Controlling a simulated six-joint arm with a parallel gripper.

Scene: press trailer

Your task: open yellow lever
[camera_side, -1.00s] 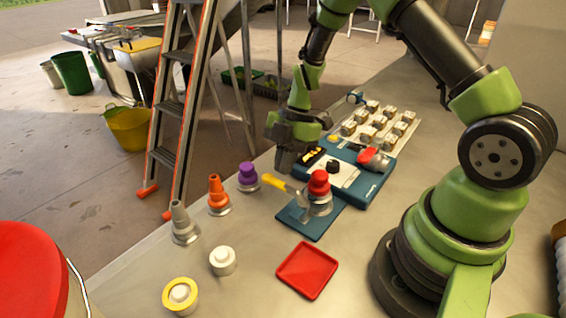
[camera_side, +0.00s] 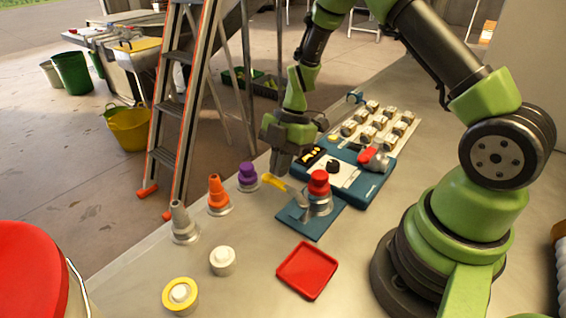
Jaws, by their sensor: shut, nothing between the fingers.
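The yellow lever (camera_side: 273,181) sticks out to the left from a metal fitting beside the red-topped valve (camera_side: 319,188). The valve stands on a blue base plate (camera_side: 310,226). My gripper (camera_side: 279,172) points down just above and behind the lever's yellow end. Its fingers are shut with nothing between them. I cannot tell from this view whether the fingertips touch the lever.
Purple (camera_side: 248,176), orange (camera_side: 218,194) and grey (camera_side: 183,222) cones stand left of the valve. A red tray (camera_side: 307,270) lies in front. A blue panel (camera_side: 352,175) with switches sits behind the valve.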

